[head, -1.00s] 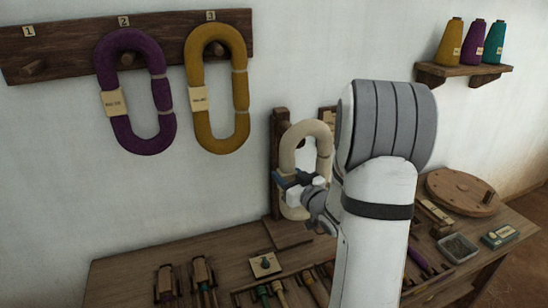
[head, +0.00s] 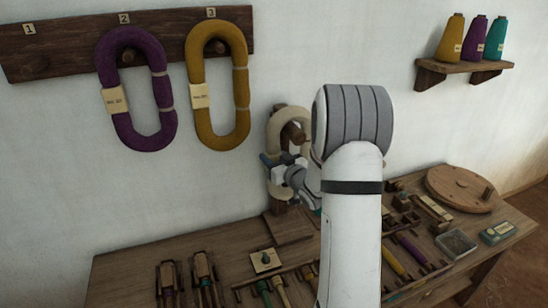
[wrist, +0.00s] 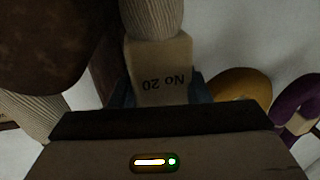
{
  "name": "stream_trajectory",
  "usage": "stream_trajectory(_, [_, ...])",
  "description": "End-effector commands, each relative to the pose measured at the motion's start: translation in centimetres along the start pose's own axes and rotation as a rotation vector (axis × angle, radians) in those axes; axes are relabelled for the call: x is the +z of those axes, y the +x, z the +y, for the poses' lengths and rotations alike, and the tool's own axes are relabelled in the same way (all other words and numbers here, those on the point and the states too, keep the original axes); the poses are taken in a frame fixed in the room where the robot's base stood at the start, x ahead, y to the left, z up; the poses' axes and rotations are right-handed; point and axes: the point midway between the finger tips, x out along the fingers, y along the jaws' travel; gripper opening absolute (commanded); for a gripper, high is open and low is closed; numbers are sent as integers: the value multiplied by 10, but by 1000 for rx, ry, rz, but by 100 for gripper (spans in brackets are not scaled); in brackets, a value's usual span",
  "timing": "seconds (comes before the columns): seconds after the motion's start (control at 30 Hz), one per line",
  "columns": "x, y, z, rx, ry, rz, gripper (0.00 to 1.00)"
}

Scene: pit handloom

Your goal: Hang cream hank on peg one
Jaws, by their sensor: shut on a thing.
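The cream hank (head: 274,128) hangs upright in front of the wall, to the right of the ochre hank and lower. My gripper (head: 284,168) is shut on its left side, at the paper label. In the wrist view the cream hank (wrist: 152,18) and its label (wrist: 160,70), marked "No 20" upside down, sit between blue jaw pads. A wooden stand (head: 279,207) is behind it, and dark wood shows inside the loop. I cannot tell if the hank is clear of it. Peg one (head: 40,63), under tag 1 on the wall board, is empty. My arm covers the hank's right side.
A purple hank (head: 111,60) hangs on peg two and an ochre hank (head: 195,70) on peg three. Yarn cones (head: 453,40) stand on a shelf at right. The bench (head: 135,272) below holds several tools.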

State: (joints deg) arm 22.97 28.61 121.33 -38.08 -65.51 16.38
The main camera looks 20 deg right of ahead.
Motion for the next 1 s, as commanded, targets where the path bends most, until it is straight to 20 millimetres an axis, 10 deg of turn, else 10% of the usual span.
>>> stream_trajectory(0.17, [5,0,0,0,-1,1,11])
stream_trajectory(0.2, [4,0,0,0,0,0,46])
stream_trajectory(0.43, [4,0,0,0,0,0,65])
stream_trajectory(0.83, [0,0,0,0,0,-2,65])
stream_trajectory(1.0, [6,-33,2,3,-1,-1,65])
